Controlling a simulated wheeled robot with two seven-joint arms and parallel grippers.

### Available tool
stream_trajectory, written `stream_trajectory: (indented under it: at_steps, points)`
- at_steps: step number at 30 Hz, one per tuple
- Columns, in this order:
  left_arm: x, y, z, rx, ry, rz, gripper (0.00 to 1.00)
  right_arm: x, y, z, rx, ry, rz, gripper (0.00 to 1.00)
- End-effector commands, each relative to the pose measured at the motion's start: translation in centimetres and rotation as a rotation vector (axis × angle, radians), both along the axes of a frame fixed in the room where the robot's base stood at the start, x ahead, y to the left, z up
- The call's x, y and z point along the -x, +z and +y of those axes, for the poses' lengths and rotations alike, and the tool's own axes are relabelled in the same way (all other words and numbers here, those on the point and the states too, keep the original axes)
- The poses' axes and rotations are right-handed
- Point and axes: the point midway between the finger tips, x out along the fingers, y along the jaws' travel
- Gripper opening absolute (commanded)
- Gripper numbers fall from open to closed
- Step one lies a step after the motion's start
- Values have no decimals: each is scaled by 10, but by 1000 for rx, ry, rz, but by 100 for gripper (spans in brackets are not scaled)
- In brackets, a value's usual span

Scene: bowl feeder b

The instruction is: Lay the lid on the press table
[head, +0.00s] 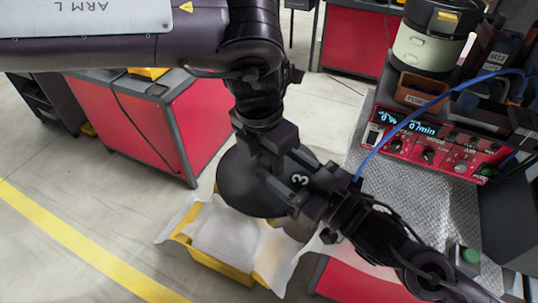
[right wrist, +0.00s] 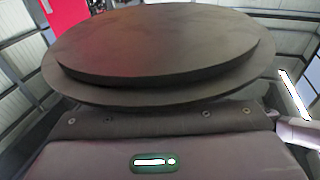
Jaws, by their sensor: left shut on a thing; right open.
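The lid is a dark round disc (head: 240,185), held in the air over a yellow crate with a white liner. My left gripper (head: 272,160) reaches down from above and is shut on the lid near its right side. My right gripper (head: 290,182) comes in from the lower right and is open beside the lid's right edge; whether it touches the lid I cannot tell. In the right wrist view the lid (right wrist: 155,45) fills the upper part, with a stepped rim. The table with a patterned metal top (head: 415,195), possibly the press table, stands at the right.
The yellow crate (head: 215,262) stands below the lid. On the metal top are a red control box (head: 430,145), a blue cable (head: 405,118), a green-and-black pot (head: 430,45) and a green button box (head: 467,258). A red cabinet (head: 150,125) stands at the left. The metal top's middle is clear.

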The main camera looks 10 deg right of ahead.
Motion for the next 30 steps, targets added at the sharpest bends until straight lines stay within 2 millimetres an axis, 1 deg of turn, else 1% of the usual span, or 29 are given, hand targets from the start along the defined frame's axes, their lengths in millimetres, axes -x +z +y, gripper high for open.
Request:
stream_trajectory:
  at_steps: [1,3,5,11,14,15,16,18,20,23,26,29,30]
  points:
    - [0,1,0,1,0,-1,0,10,-1,-6,-17,13,-47,55]
    - [0,1,0,1,0,-1,0,23,2,-18,-39,21,-147,55]
    - [0,1,0,1,0,-1,0,36,0,-29,-40,24,-238,55]
    - [0,1,0,1,0,-1,0,81,-10,-60,25,26,-512,55]
    - [0,1,0,1,0,-1,0,104,-19,-75,75,35,-631,55]
    - [0,1,0,1,0,-1,0,112,-25,-81,104,34,-672,55]
    - [0,1,0,1,0,-1,0,115,-31,-85,130,33,-693,55]
    - [0,1,0,1,0,-1,0,116,-49,-94,187,21,-704,55]
    - [0,1,0,1,0,-1,0,113,-65,-101,236,9,-692,55]
    - [0,1,0,1,0,-1,0,104,-94,-112,313,-15,-642,55]
    - [0,1,0,1,0,-1,0,93,-128,-126,395,-43,-569,55]
    - [0,1,0,1,0,-1,0,83,-169,-143,488,-75,-471,55]
    - [0,1,0,1,0,-1,0,79,-188,-152,529,-89,-425,55]
